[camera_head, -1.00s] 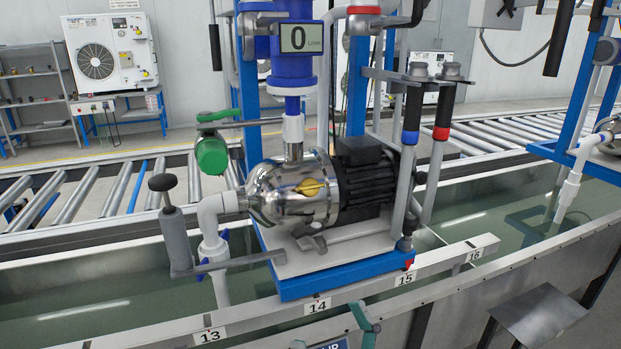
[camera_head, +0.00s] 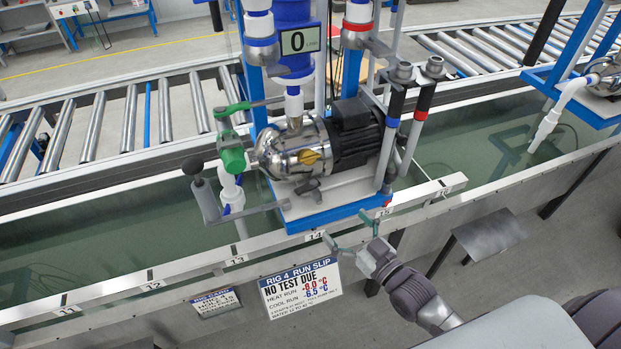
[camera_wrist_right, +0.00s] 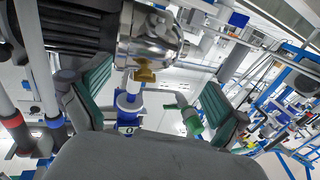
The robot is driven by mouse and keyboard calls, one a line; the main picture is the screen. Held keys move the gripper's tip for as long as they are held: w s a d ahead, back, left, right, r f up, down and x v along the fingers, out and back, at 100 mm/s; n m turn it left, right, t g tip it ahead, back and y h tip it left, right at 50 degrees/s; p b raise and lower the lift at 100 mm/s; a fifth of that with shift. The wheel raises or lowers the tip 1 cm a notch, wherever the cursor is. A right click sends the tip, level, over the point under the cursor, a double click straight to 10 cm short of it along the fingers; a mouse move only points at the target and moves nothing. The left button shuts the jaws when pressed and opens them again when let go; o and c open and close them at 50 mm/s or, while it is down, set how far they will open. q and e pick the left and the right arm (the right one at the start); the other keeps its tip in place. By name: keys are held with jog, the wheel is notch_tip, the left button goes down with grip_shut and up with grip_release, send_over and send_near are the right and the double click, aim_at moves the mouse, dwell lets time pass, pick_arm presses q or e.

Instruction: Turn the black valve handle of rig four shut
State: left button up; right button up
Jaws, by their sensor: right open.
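Rig four stands in the middle of the head view, with a steel pump (camera_head: 297,150) on a white plate above the tank. A green lever (camera_head: 238,108) sits above a green valve body (camera_head: 232,155). A yellow handle (camera_head: 308,157) is on the pump's front. My right gripper (camera_head: 344,226) is open and empty, in front of the tank rim, below the pump. In the wrist view, its fingers (camera_wrist_right: 157,80) frame the yellow handle (camera_wrist_right: 145,73). My left gripper is out of view.
A slip board reading "RIG 4 RUN SLIP, NO TEST DUE" (camera_head: 300,290) hangs in front, left of my gripper. A roller conveyor (camera_head: 130,115) runs behind.

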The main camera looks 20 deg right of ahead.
aim_at(310, 190)
jog(key=p+x, duration=0.1)
jog(key=x, duration=1.2)
jog(key=shift+w+a, duration=0.15)
jog(key=shift+w, duration=0.1)
jog(key=shift+c, duration=0.3)
